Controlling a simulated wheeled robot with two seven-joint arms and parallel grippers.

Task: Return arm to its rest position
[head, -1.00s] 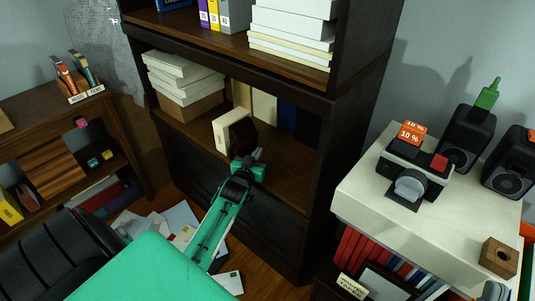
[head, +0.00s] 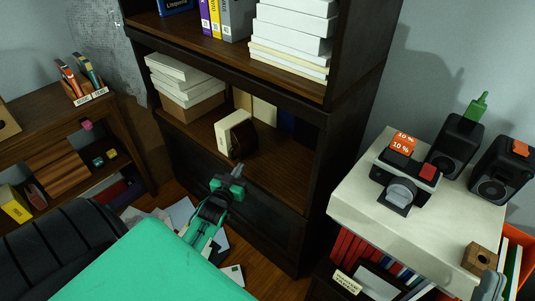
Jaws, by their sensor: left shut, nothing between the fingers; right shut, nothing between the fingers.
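My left arm, green and black, reaches from the bottom of the head view toward the dark bookcase (head: 300,240). My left gripper (head: 232,178) is shut and empty, in front of the bookcase's lower compartment. It is just below a cream-and-brown box-like object (head: 234,134) on the shelf and apart from it in the picture. My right gripper (head: 488,286) shows only in part at the bottom right corner, as a small grey shape beside the white cabinet. It is shut, with nothing visible in it.
The cream-topped cabinet (head: 365,205) at right holds a camera-like device (head: 403,175), two black speakers and a wooden block (head: 479,259). Papers lie on the floor under my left arm. A black chair (head: 60,250) and wooden shelf (head: 30,125) stand at left.

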